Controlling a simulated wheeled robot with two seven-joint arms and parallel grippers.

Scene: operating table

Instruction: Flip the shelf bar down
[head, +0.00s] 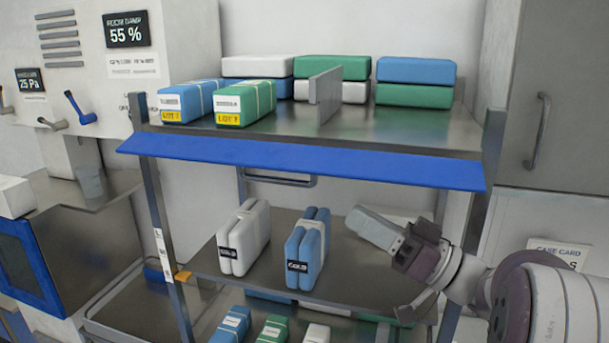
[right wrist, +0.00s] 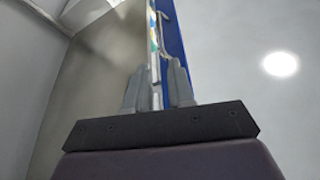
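The shelf bar is a long blue flat strip (head: 300,160) along the front edge of the top shelf. In the head view it sticks out toward me and tilts slightly. Its blue also shows as a narrow band in the right wrist view (right wrist: 174,42). My right gripper (head: 362,222) is below the bar, in front of the middle shelf's right part, apart from the bar. In the right wrist view its two fingers (right wrist: 158,80) stand apart with a narrow gap and nothing held between them. My left gripper is not in view.
The metal top shelf (head: 400,128) holds white, green and blue packs and an upright divider (head: 326,95). The middle shelf (head: 345,285) holds a white pack (head: 243,238) and a blue pack (head: 307,250) left of my gripper. A post (head: 482,190) stands at the right.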

